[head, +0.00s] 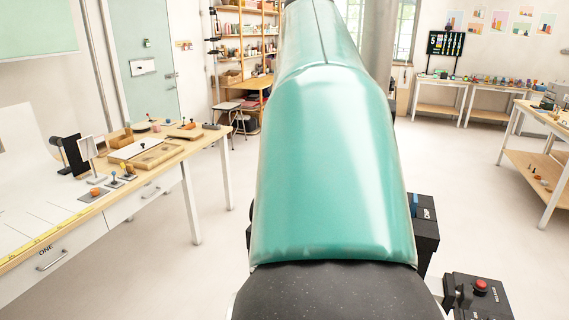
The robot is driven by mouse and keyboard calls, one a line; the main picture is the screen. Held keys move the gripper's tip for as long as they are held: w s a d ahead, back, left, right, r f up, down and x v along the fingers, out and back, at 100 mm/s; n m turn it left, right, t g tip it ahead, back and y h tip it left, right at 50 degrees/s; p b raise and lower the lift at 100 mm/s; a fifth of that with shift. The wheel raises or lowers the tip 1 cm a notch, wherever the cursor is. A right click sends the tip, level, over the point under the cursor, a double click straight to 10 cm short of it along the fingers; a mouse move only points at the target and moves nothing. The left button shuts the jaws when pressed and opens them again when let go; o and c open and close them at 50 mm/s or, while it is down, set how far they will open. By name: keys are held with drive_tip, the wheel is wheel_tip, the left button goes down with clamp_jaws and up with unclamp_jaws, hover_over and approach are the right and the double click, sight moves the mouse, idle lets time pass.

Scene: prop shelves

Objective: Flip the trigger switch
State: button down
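I cannot single out the trigger switch for certain. On the white table (189,172) at the left stand several small controls. An orange knob (96,192) sits on a grey plate near the table's front edge. My gripper is not in view. A large teal part of my own body fills the middle and hides the floor and room behind it.
The left table also bears a wooden tray (158,157), a black stand (72,155) and a yellow measuring strip (43,240). A stool (228,117) and wooden shelves (248,40) stand behind. Another table (545,165) is at the right. Floor between is clear.

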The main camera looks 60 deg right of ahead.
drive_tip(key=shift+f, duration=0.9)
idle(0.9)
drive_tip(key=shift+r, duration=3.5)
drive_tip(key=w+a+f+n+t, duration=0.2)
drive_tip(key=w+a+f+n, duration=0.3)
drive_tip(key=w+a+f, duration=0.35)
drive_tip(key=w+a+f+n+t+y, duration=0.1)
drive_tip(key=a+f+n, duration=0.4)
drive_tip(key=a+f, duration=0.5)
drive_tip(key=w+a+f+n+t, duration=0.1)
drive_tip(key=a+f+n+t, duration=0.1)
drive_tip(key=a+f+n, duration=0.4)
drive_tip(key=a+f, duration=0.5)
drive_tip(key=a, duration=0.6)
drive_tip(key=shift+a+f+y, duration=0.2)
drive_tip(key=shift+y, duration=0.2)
